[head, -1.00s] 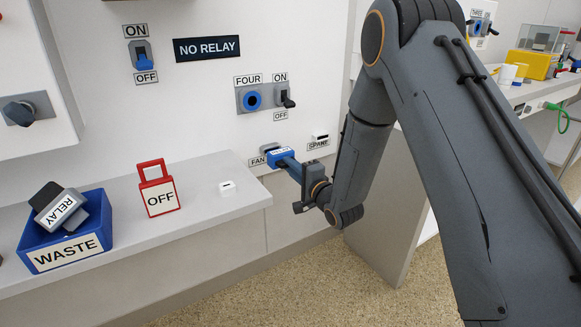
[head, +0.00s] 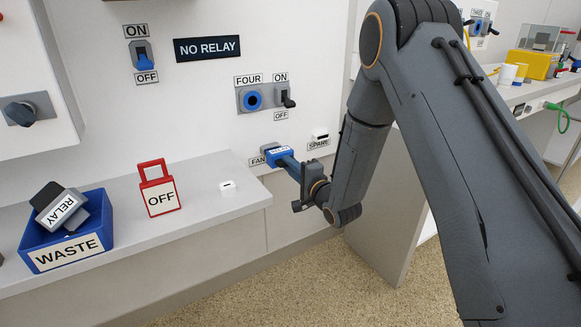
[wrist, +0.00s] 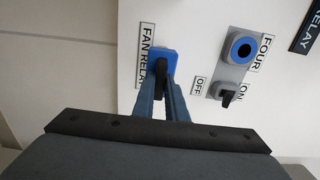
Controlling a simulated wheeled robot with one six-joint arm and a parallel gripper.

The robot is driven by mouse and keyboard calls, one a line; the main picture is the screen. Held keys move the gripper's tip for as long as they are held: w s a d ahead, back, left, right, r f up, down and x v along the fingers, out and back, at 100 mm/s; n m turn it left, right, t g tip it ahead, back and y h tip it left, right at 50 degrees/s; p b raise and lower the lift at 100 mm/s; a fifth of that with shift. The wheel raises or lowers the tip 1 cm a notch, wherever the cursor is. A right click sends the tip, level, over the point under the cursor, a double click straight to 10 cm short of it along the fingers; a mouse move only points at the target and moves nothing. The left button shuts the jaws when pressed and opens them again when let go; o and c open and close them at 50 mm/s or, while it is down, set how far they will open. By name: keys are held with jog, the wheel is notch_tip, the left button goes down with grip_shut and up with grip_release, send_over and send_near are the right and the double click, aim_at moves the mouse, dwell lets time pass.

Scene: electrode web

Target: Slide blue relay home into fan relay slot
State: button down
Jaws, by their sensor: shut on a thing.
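The blue relay (head: 279,156) is at the fan relay slot on the white wall panel, just right of the FAN label (head: 257,161). My gripper (head: 289,163) is shut on it from the front. In the wrist view the relay (wrist: 165,62) shows as a blue block between my fingertips (wrist: 160,78), beside the FAN RELAY label (wrist: 146,55). The slot itself is hidden behind the relay and fingers. I cannot tell how deep the relay sits.
A SPARE label (head: 318,145) is right of the relay. A blue WASTE bin (head: 68,250) holding a grey relay (head: 61,208) and a red OFF tag (head: 160,190) stand on the ledge. The FOUR socket and switch (head: 265,97) are above, with a NO RELAY sign (head: 207,48).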

jog(key=shift+b+x, duration=0.35)
jog(key=shift+x, duration=1.1)
jog(key=c, duration=1.7)
grip_release()
jog(key=p+v, duration=0.1)
jog(key=v, duration=0.6)
jog(key=shift+s+d, duration=0.2)
jog(key=shift+s, duration=0.1)
